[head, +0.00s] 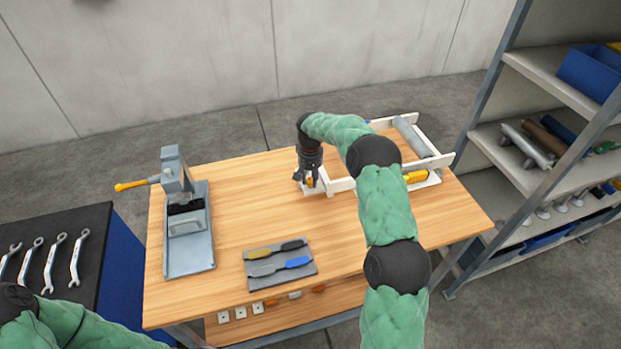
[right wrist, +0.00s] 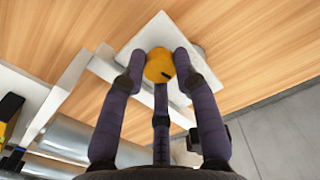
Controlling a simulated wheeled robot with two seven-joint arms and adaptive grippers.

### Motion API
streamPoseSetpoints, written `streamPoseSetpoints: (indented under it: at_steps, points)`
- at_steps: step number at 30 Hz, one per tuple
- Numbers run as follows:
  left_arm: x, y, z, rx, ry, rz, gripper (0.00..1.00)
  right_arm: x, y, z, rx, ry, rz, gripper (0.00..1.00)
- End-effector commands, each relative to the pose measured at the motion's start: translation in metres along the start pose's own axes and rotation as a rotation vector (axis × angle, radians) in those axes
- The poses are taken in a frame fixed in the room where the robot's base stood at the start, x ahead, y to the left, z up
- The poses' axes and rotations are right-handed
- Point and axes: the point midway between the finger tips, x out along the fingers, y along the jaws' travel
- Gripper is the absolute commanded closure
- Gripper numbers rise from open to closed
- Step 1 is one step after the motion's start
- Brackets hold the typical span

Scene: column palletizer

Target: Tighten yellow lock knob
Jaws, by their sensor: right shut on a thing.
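The yellow lock knob (right wrist: 158,66) is round, with a dark line on its face, and sits on a white plate (right wrist: 150,33) at the corner of a white frame (head: 341,185). My right gripper (right wrist: 160,68) has its dark fingers closed around the knob. In the head view my right gripper (head: 311,182) points down at the frame's left front corner, and only a bit of yellow shows between the fingers. My left arm shows at the bottom left, but its gripper is not in view.
The frame holds a grey roller (head: 412,137) on the wooden table (head: 240,205). A press with an orange handle (head: 131,185) stands at the left. A grey tray (head: 283,283) with tools lies in front. A shelf (head: 540,65) stands at the right.

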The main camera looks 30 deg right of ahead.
Motion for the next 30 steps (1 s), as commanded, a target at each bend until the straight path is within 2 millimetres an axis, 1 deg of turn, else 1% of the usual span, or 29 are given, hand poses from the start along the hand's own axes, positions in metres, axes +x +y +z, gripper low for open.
streamPoseSetpoints:
  at_steps: [6, 12, 27, 28, 29, 30]
  points:
    - [0.0006, -0.0002, 0.0, 0.0, 0.0, 0.0, 0.6, 0.0001, -0.0002, 0.0, 0.113, 0.0, 0.0, 1.0]
    - [0.0008, -0.0003, 0.0, 0.0, 0.0, 0.0, 0.6, 0.0002, -0.0003, 0.0001, 0.167, 0.0, 0.0, 1.0]
    - [0.0008, -0.0003, 0.0, 0.0, 0.0, 0.0, 0.6, 0.0002, -0.0004, 0.0001, 0.184, 0.0, 0.0, 1.0]
    - [0.0008, -0.0003, 0.0, 0.0, 0.0, 0.0, 0.6, 0.0002, -0.0004, 0.0001, 0.184, 0.0, 0.0, 0.67]
    - [0.0008, -0.0003, 0.0, 0.0, 0.0, 0.0, 0.6, 0.0002, -0.0004, 0.0001, 0.184, 0.0, 0.0, 0.58]
    - [0.0008, -0.0003, 0.0, 0.0, 0.0, 0.0, 0.6, 0.0002, -0.0004, 0.0001, 0.184, 0.0, 0.0, 0.47]
